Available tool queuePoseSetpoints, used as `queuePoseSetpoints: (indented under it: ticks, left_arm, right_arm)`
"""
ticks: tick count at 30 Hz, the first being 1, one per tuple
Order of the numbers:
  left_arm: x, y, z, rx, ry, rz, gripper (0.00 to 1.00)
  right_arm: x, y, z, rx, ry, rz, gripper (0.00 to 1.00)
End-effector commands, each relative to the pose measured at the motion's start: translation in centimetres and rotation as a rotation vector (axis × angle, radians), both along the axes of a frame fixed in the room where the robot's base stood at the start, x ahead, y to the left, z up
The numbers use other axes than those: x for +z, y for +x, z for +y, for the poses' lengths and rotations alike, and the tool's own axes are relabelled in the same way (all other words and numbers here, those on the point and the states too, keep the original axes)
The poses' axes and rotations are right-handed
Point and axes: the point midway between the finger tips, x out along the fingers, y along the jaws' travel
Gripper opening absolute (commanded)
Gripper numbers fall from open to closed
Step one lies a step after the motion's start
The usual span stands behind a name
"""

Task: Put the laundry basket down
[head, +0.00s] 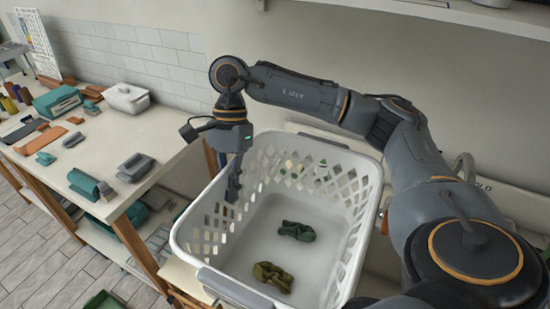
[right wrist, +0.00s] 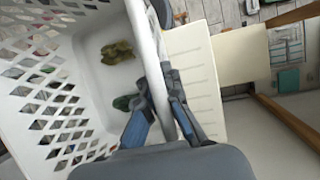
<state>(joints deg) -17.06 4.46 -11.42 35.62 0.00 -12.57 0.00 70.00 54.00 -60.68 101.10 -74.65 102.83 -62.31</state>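The white laundry basket (head: 208,232) with lattice walls and grey handles fills the middle of the head view. It holds a dark green cloth (head: 297,231) and an olive cloth (head: 272,276). My right gripper (head: 233,192) reaches down onto the basket's left wall. In the right wrist view my right gripper (right wrist: 167,90) has one finger inside and one outside the basket's rim (right wrist: 148,55), closed on the wall. Whether the basket's base touches the surface below is hidden. My left gripper is not in view.
A white ribbed board (right wrist: 192,80) lies beside the basket. A wooden-legged table (head: 85,150) at the left holds a white box (head: 126,98), a teal bin (head: 58,102) and several small items. A shelf (head: 450,12) hangs above.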

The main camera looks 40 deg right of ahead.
Motion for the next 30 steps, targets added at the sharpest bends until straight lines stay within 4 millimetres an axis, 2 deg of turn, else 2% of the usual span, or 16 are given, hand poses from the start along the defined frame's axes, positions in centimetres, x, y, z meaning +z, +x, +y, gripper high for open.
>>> queuePoseSetpoints:
  ticks: [7, 10, 12, 15, 19, 26, 30]
  left_arm:
    - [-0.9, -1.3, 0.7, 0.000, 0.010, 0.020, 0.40]
    - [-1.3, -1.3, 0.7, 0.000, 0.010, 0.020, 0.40]
    - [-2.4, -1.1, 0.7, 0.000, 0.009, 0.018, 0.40]
    - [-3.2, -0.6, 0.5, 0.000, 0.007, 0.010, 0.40]
    - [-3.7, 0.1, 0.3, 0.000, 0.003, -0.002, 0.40]
    - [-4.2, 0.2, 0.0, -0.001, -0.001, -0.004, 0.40]
    - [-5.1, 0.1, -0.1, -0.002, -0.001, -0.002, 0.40]
  right_arm:
    - [-2.5, 2.5, -5.0, -0.009, -0.002, 0.002, 0.00]
    - [-3.5, 3.5, -6.9, -0.008, -0.001, 0.002, 0.00]
    - [-5.2, 3.9, -7.7, -0.006, -0.002, 0.002, 0.00]
    - [-6.7, 4.5, -8.9, -0.005, -0.001, 0.002, 0.00]
    - [-7.9, 5.1, -9.8, -0.003, 0.000, 0.000, 0.00]
    - [-8.7, 5.4, -10.5, -0.002, 0.000, 0.000, 0.00]
    - [-10.3, 5.6, -11.1, -0.003, -0.001, 0.001, 0.00]
